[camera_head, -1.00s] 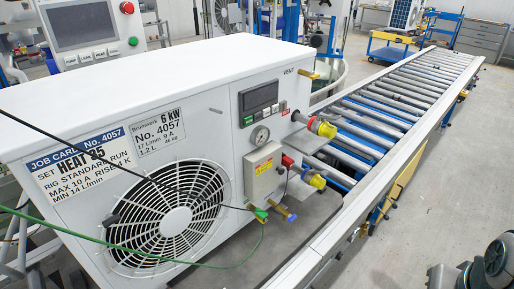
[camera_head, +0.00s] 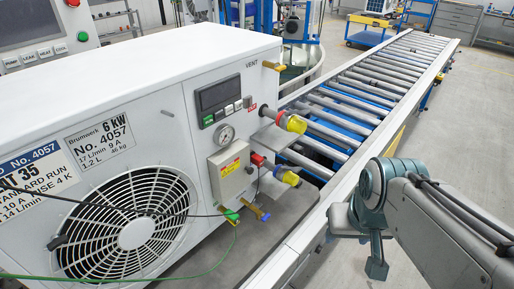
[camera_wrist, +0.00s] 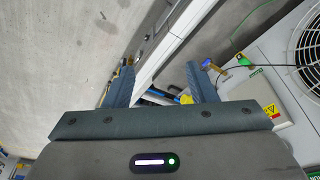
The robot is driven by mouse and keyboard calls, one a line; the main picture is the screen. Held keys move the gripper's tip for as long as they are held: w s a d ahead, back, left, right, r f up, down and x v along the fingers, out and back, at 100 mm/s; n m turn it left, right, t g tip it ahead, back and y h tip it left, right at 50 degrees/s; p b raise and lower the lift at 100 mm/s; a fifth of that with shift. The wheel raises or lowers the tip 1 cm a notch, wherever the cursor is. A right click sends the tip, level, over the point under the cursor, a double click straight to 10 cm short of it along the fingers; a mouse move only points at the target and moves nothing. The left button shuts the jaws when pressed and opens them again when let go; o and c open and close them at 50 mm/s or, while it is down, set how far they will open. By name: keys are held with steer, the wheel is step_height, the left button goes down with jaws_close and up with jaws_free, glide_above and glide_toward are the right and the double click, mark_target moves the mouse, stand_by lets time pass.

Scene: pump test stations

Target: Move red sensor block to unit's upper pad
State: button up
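The small red sensor block (camera_head: 257,159) sits at the unit's lower pipe fitting, just right of the grey control box with the yellow label. A thin dark cable runs near it. A flat grey plate (camera_head: 266,139) juts out below the upper yellow-capped port; it looks like the upper pad. The white unit (camera_head: 150,70) carries both. My gripper (camera_wrist: 160,68) is open, with two fingers apart and nothing seen between them. In the head view my arm hangs right of the conveyor rail, well apart from the block. I cannot pick out the red block in the wrist view.
Yellow-capped ports (camera_head: 293,124) stick out from the unit's side. A green cable (camera_head: 215,258) crosses low in front of the fan grille (camera_head: 130,225). The roller conveyor (camera_head: 370,95) runs to the back right, edged by a pale rail (camera_head: 345,180). Open floor lies further right.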

steer(key=w+a+f+m+g+y, duration=0.2)
steer(key=w+a+m+y, duration=0.25)
steer(key=a+m, duration=0.3)
steer(key=w+a+f+m+g+y, duration=0.25)
steer(key=a+m+y, duration=0.25)
steer(key=a+m, duration=0.25)
steer(key=m+t+y+p, duration=0.2)
steer(key=m+t+y, duration=0.3)
steer(key=m+t, duration=1.6)
glide_toward(262, 163)
step_height(262, 163, up, 5)
steer(key=w+m+g, duration=0.2)
steer(key=m+g, duration=0.6)
steer(key=g, duration=0.1)
steer(key=shift+w+d+r+t, duration=0.15)
steer(key=shift+d+t, duration=0.1)
steer(key=shift+d, duration=0.05)
steer(key=shift+b+x, duration=0.6)
steer(key=shift+x, duration=3.95)
